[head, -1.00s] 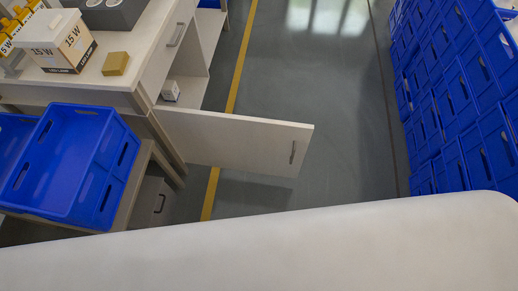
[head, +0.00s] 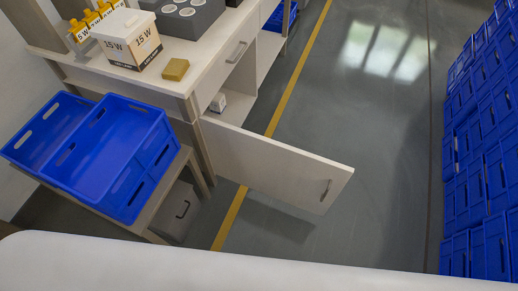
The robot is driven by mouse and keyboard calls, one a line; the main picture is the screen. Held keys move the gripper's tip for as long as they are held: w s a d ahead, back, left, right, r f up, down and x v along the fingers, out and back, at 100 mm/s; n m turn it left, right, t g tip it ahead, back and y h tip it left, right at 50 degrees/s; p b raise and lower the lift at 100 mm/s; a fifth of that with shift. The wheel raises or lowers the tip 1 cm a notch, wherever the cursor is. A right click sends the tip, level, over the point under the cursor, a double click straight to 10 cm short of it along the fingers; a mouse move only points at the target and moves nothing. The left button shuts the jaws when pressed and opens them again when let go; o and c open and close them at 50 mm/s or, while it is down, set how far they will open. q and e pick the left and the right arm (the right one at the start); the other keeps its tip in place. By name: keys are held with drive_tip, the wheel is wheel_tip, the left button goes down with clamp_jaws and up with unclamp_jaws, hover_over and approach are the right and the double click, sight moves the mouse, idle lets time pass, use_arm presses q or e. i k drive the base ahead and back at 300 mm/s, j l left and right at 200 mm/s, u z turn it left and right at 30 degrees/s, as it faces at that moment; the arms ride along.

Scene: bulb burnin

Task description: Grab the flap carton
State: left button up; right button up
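Two things here look like cartons, and I cannot tell for sure which is the flap carton. A small white carton (head: 218,103) with dark marks sits inside the open cabinet, behind its swung-out door (head: 275,165). A larger white and tan box (head: 128,42) marked 15 W stands on the bench top (head: 205,68), and its top looks closed. Neither of my grippers shows in the view.
A tan block (head: 176,69) and a grey block with round sockets (head: 190,15) are on the bench. Blue crates (head: 108,150) stand on a low shelf at left. Stacked blue crates (head: 490,150) line the right. The floor (head: 370,130) between is clear.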

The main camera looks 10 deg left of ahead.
sight(215, 108)
drive_tip(key=l+z, duration=0.1)
drive_tip(key=l, duration=0.2)
drive_tip(key=i+l, duration=0.15)
drive_tip(key=l, duration=0.2)
drive_tip(key=i+l+z, duration=0.2)
drive_tip(key=l+z, duration=0.15)
drive_tip(key=i+l+z, duration=0.2)
drive_tip(key=l+z, duration=0.15)
drive_tip(key=i+l+z, duration=0.3)
drive_tip(key=i+l+u, duration=0.1)
drive_tip(key=i, duration=0.25)
drive_tip(key=i+l+u, duration=0.1)
drive_tip(key=i, duration=0.25)
drive_tip(key=i+j+u, duration=0.15)
drive_tip(key=i+u, duration=0.55)
drive_tip(key=u, duration=0.25)
drive_tip(key=i+l+u, duration=0.1)
drive_tip(key=i+u, duration=0.35)
drive_tip(key=i+l+u, duration=0.2)
drive_tip(key=u, duration=0.3)
drive_tip(key=i+l, duration=0.05)
